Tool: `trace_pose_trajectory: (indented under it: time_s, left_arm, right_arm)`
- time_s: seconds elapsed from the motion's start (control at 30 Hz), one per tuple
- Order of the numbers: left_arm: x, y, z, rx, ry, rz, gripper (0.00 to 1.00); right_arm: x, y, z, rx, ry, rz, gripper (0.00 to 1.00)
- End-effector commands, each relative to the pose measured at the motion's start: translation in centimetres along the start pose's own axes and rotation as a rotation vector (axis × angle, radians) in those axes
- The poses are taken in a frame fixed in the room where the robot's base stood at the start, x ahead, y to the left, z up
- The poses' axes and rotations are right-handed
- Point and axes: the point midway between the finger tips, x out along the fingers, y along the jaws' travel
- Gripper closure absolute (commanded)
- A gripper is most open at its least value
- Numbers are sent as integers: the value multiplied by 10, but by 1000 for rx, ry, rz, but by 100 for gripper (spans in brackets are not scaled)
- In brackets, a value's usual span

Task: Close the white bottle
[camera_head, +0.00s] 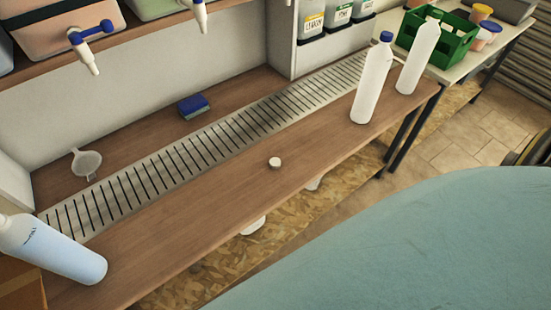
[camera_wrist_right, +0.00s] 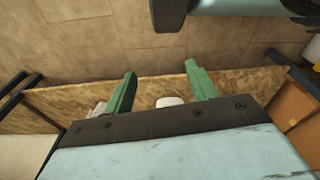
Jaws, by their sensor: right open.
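A white bottle (camera_head: 418,57) stands upright at the right end of the wooden counter. No coloured cap shows on its top. A second white bottle (camera_head: 372,80) with a blue cap stands upright left of it. A small whitish cap (camera_head: 274,162) lies on the counter near its front edge. My right gripper (camera_wrist_right: 158,68) shows only in the wrist view, its two green fingers apart with nothing held between them. A white object (camera_wrist_right: 170,102) shows beyond the fingers; I cannot tell what it is. My left gripper is not in view.
A pale blue bottle (camera_head: 52,248) is at the left end. A metal drain grate (camera_head: 150,178) runs along the counter. A funnel (camera_head: 86,163) and blue sponge (camera_head: 193,105) lie behind it. A green crate (camera_head: 438,38) stands on the far table. The counter's middle is mostly clear.

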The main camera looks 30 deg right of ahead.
Motion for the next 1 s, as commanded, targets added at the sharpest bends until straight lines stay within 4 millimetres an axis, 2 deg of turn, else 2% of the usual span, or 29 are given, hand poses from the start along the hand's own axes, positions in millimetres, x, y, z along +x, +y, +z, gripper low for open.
trace_pose_trajectory:
  time_s: [0.03,0.1,0.2,0.3,0.4,0.5,0.8,0.9,1.0]
  left_arm:
    - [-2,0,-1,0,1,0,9]
    - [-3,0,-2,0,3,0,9]
    - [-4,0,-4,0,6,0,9]
    - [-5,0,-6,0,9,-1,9]
    - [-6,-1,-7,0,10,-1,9]
    - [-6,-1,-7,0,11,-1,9]
    - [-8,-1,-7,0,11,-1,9]
    - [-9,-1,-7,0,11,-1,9]
    - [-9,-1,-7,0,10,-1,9]
  right_arm:
    - [-16,7,-38,2,24,2,43]
    - [-39,11,-79,6,36,-5,43]
    - [-81,14,-131,1,52,-19,43]
    - [-123,13,-167,-14,61,-35,43]
    - [-159,11,-190,-32,67,-49,43]
    - [-188,8,-204,-51,72,-58,43]
    - [-266,3,-232,-118,81,-74,43]
    - [-285,7,-246,-149,68,-74,43]
    - [-290,14,-259,-164,46,-74,43]
